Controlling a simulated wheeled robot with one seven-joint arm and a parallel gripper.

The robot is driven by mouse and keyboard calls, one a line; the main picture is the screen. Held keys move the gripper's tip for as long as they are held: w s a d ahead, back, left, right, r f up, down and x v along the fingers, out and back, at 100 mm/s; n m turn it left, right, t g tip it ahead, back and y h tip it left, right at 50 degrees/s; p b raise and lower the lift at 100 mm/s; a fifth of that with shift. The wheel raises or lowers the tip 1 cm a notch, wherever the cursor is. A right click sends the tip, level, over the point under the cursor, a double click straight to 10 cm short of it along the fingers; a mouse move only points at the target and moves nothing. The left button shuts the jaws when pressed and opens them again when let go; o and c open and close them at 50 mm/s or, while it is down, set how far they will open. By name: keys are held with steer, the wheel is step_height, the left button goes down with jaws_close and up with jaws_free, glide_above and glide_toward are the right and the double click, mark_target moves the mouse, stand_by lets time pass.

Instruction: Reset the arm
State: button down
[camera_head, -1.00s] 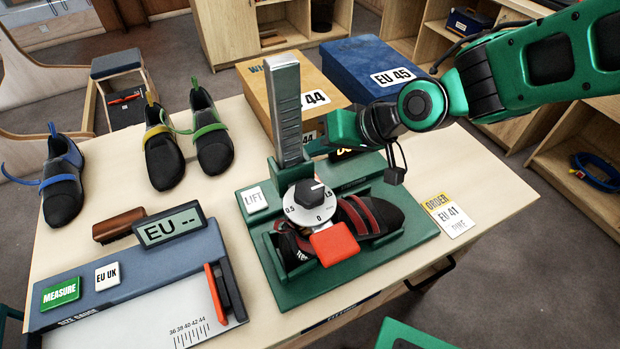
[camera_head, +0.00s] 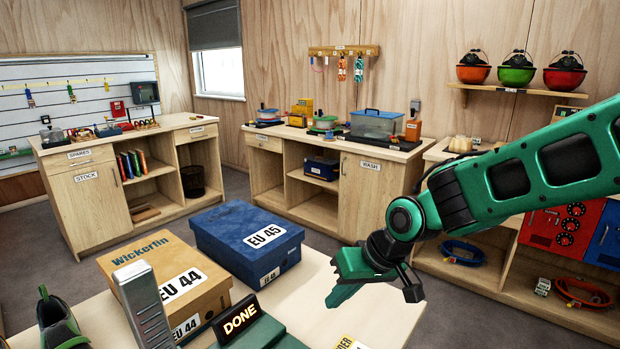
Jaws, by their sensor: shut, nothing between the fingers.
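My green arm reaches in from the right edge. Below and left of the gripper, the green press device (camera_head: 272,334) shows only its top part, with a grey metal upright (camera_head: 143,303) and a black sign reading DONE (camera_head: 236,316). The rest of the device is below the picture.
A Wickerfin EU 44 box (camera_head: 150,262) and a blue EU 45 box (camera_head: 247,240) stand at the table's back. A shoe (camera_head: 60,322) is at lower left. Wooden cabinets (camera_head: 365,187) line the walls; helmets (camera_head: 516,72) sit on a shelf. Grey floor lies between.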

steer(key=s+d+r+m+h, duration=0.1)
steer(key=s+d+m+h, duration=0.15)
steer(key=d, duration=0.95)
steer(key=s+d+m+h, duration=0.1)
steer(key=s+d+m, duration=0.15)
steer(key=d, duration=0.85)
steer(key=s+d+m+g, duration=0.1)
steer(key=s+d+m, duration=0.1)
steer(key=s+d, duration=0.4)
steer(key=s+d+r+m+g+h, duration=0.1)
steer(key=s+d+m+g, duration=0.1)
steer(key=s+d, duration=0.4)
steer(key=s+m, duration=0.1)
steer(key=s, duration=0.4)
steer(key=shift+s+d, duration=0.2)
steer(key=shift+s, duration=0.05)
